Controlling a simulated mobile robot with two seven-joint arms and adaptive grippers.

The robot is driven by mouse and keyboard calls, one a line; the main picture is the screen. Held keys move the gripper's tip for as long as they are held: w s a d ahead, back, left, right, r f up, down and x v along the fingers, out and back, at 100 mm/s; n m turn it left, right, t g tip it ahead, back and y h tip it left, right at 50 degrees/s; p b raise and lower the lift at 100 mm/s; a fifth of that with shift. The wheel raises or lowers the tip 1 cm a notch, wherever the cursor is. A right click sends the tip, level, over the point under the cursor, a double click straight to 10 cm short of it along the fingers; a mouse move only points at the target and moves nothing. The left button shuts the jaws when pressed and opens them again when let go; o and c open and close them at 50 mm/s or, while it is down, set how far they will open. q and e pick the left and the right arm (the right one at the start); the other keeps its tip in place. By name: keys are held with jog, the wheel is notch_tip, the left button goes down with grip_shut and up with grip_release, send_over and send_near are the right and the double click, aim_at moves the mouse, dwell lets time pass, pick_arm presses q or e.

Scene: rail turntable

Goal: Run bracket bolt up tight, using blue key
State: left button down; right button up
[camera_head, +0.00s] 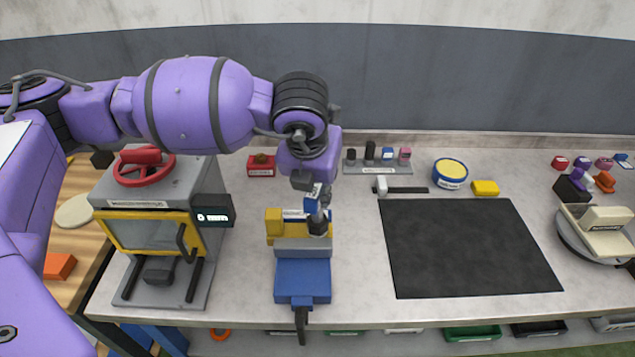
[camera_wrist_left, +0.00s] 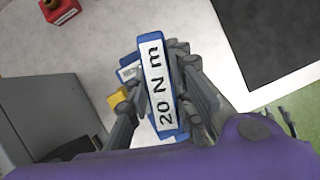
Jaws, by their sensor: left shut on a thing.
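My left gripper (camera_head: 314,197) is shut on a blue key (camera_head: 311,206). In the left wrist view the key (camera_wrist_left: 161,85) carries a white label reading "20 N m" and lies between the fingers of the gripper (camera_wrist_left: 165,110). A dark cylindrical piece (camera_head: 317,226) shows just below the key, over the yellow bracket (camera_head: 273,222). The bracket stands at the grey jaw of a blue vise (camera_head: 303,281). I cannot see the bolt head clearly, nor whether the key's tip touches it. The right gripper is not in view.
A grey press (camera_head: 150,204) with a red handwheel stands left of the vise. A rack (camera_head: 377,167) with several small pieces stands behind, near a hammer-like tool (camera_head: 402,189). A black mat (camera_head: 468,247) lies clear to the right. A turntable (camera_head: 590,238) stands far right.

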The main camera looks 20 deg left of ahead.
pick_arm(q)
jog(key=shift+m+h, duration=0.3)
jog(key=shift+m, duration=0.4)
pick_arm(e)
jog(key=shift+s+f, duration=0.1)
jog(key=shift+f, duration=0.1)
pick_arm(q)
jog(key=shift+m, duration=0.3)
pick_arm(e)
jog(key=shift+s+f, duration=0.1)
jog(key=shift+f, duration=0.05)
pick_arm(q)
jog(key=shift+m, duration=0.4)
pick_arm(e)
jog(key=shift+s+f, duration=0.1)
pick_arm(q)
jog(key=shift+m+h+b, duration=0.4)
jog(key=shift+m+h, duration=0.1)
jog(key=shift+m, duration=0.3)
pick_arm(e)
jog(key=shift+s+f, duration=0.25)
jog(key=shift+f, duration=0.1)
pick_arm(q)
jog(key=shift+m, duration=0.3)
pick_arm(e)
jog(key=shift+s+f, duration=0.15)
pick_arm(q)
jog(key=shift+d, duration=0.1)
